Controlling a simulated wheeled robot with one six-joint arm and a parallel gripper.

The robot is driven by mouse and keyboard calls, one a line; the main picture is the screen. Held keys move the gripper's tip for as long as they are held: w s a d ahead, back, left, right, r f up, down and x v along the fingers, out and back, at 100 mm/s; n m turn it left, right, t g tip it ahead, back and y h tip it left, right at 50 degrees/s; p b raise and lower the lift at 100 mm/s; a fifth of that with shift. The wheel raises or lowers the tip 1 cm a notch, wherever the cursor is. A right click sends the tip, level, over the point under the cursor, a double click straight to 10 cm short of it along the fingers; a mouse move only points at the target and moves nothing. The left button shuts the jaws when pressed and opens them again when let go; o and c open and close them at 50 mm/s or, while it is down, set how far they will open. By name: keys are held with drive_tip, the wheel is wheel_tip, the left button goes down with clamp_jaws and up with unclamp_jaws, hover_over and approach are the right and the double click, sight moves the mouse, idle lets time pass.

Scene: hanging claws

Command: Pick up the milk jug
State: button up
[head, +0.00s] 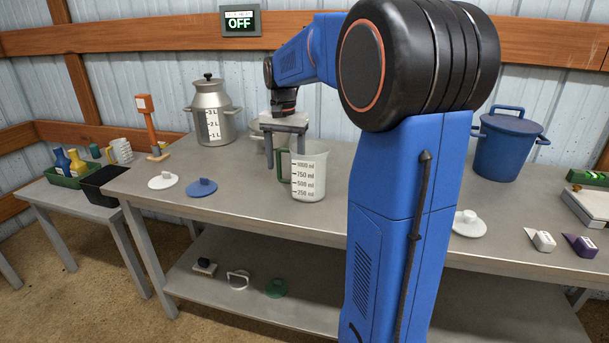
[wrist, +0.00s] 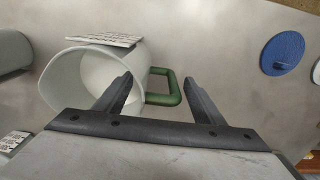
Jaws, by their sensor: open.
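The milk jug is a white jug (head: 309,172) with a green handle and a printed ml scale, standing upright on the metal bench. My gripper (head: 284,147) points down beside the jug, at its handle side. In the wrist view the jug (wrist: 62,82) is seen from above, with its open mouth at the left. Its green handle (wrist: 173,97) lies between the two open fingers of my gripper (wrist: 158,80). The left finger overlaps the jug's wall in the picture; the right finger is beyond the handle. I cannot tell whether either finger touches it.
A metal can (head: 212,108) with a litre scale stands at the back left. A blue lid (head: 202,187) and a white lid (head: 163,181) lie left of the jug. A blue pot (head: 505,145) stands at the right. The bench front between lids and jug is clear.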

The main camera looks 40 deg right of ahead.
drive_tip(key=shift+f, duration=1.75)
drive_tip(key=shift+w, duration=0.1)
clamp_jaws()
drive_tip(key=shift+r, duration=0.3)
drive_tip(key=shift+r, duration=4.7)
